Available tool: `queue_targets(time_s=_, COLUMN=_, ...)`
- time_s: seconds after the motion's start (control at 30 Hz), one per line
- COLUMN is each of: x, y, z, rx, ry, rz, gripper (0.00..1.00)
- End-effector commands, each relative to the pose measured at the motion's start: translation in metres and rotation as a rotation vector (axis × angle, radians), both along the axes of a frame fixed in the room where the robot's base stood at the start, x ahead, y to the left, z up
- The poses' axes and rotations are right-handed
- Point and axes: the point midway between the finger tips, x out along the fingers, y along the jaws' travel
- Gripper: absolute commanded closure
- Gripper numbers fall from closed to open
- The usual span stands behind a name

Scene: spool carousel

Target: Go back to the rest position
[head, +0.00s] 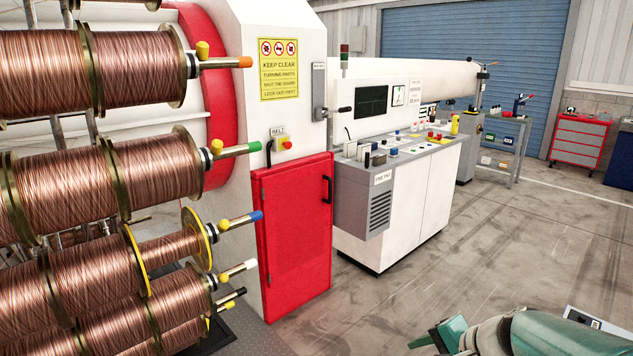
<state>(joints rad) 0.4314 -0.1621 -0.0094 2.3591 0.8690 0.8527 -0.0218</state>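Part of my own teal and grey arm shows at the bottom right of the head view, low over the floor and cut off by the frame's lower edge. A small teal and black piece at its left end may be my gripper (440,335). I cannot make out its fingertips or whether it is open, and I see nothing held there. It is apart from the machine, with bare floor between them.
Copper spools (95,180) on a carousel fill the left, their coloured-tipped shafts pointing right. Beside them stand a white housing with a red door (293,240) and a control desk (400,200). A bench (500,140) and red drawer cabinet (580,142) stand farther back. The right floor (530,235) is clear.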

Motion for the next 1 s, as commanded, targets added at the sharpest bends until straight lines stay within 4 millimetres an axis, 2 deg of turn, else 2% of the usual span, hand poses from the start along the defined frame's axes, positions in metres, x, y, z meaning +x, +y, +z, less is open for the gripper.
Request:
queue_targets(time_s=0.03, x=-0.010, y=0.013, z=0.009, rx=-0.059, ry=-0.014, rz=0.075, gripper=0.49)
queue_targets(time_s=0.2, x=-0.045, y=0.041, z=0.027, rx=-0.268, ry=-0.047, rz=0.300, gripper=0.49)
queue_targets(time_s=0.4, x=-0.084, y=0.057, z=0.047, rx=-0.527, ry=-0.102, rz=0.531, gripper=0.49)
queue_targets(time_s=0.53, x=-0.105, y=0.058, z=0.059, rx=-0.692, ry=-0.145, rz=0.650, gripper=0.49)
queue_targets(time_s=0.73, x=-0.121, y=0.055, z=0.071, rx=-0.850, ry=-0.188, rz=0.743, gripper=0.49)
queue_targets(time_s=1.0, x=-0.123, y=0.054, z=0.073, rx=-0.872, ry=-0.190, rz=0.754, gripper=0.49)
